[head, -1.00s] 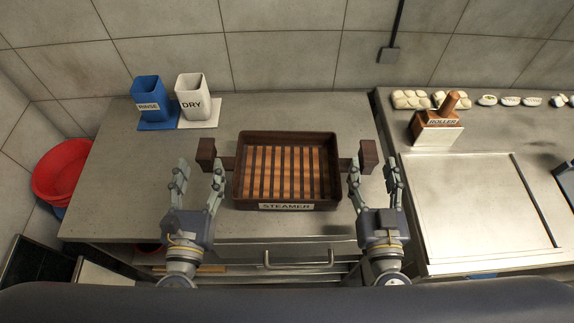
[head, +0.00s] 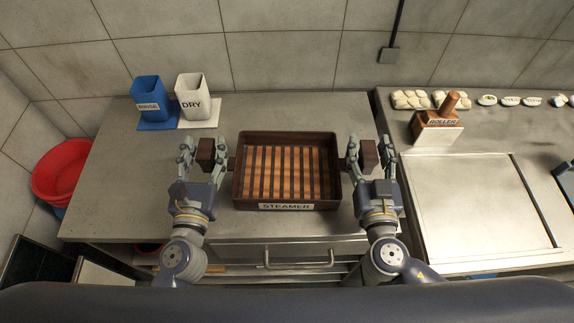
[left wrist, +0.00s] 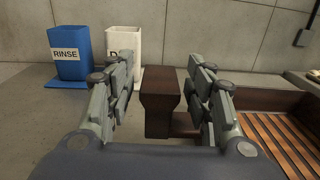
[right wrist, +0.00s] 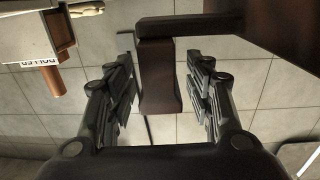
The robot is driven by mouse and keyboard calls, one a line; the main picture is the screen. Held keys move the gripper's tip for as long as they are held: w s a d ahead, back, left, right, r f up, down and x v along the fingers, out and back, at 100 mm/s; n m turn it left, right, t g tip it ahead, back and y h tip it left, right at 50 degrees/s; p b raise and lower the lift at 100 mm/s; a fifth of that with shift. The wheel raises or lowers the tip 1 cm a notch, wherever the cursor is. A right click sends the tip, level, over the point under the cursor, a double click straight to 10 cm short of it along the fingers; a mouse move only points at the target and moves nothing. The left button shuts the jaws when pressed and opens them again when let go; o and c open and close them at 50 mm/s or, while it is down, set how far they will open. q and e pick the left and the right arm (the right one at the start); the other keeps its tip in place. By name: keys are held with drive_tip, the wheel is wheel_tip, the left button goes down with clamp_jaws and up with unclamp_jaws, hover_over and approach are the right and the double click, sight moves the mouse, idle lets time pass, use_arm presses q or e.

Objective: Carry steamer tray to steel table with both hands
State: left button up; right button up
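The steamer tray (head: 287,170) is a dark brown wooden box with orange slats and a STEAMER label. It sits on the steel table with a block handle at each side. My left gripper (head: 203,152) is open, its fingers on either side of the left handle (left wrist: 160,100). My right gripper (head: 369,154) is open, its fingers on either side of the right handle (right wrist: 157,80). In both wrist views gaps show between the fingers and the handle. The tray's left part also shows in the left wrist view (left wrist: 262,98).
A blue RINSE container (head: 150,98) and a white DRY container (head: 192,96) stand behind on the left. A red basin (head: 60,172) is left of the table.

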use_arm(q)
clamp_jaws()
use_arm(e)
clamp_jaws()
